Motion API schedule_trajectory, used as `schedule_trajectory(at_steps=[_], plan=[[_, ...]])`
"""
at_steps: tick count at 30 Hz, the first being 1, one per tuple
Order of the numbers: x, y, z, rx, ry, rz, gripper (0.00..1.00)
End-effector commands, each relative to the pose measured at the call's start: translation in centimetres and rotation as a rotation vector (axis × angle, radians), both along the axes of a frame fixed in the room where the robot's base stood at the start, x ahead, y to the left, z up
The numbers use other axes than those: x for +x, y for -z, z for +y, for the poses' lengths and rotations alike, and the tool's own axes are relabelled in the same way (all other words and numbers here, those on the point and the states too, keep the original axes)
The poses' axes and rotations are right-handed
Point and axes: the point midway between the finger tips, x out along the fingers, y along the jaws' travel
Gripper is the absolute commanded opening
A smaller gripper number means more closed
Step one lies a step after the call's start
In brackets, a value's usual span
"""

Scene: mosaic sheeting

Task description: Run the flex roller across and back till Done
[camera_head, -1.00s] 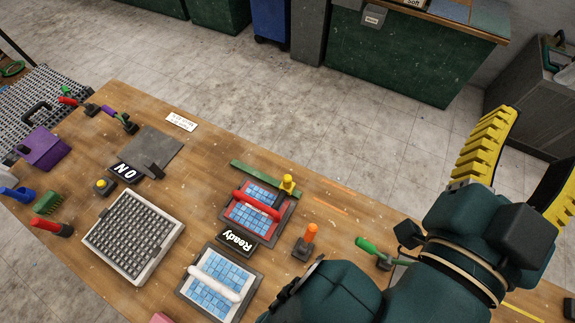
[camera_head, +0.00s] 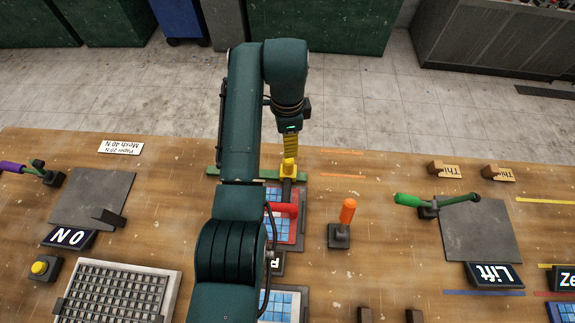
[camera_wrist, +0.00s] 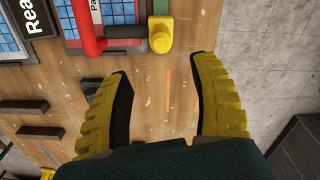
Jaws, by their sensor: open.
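A red roller (camera_head: 284,209) lies across a sheet of blue tiles (camera_head: 278,228) in a red frame; its red bar (camera_wrist: 92,42) also shows in the wrist view. A yellow knob (camera_head: 289,168) stands beside the frame's far end, and shows upright in the wrist view (camera_wrist: 160,36). No label tells which is the flex roller. My gripper (camera_wrist: 162,67) is open and empty, with bare wood between its fingers. In the head view its yellow fingers (camera_head: 290,144) are just beyond the knob. A dark sign reading "Rea" (camera_wrist: 36,16) is partly cut off; my arm mostly hides it in the head view.
An orange handle (camera_head: 347,211) on a dark base stands right of the frame. A green-handled tool (camera_head: 408,200) lies by a grey plate (camera_head: 480,233). A second tile sheet (camera_head: 279,305) is nearer, partly behind my arm. The grey mesh tray (camera_head: 115,292) is at left.

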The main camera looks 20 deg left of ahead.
Motion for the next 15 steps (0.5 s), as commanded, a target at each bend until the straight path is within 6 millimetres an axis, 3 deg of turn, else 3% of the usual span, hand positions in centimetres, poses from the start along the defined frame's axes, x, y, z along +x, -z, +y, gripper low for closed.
schedule_trajectory(at_steps=[9,15], plan=[[-0.1,8.0,-0.1,-0.001,-0.002,0.003,0.62],[0.0,12.0,-0.1,0.000,-0.002,0.000,0.62]])
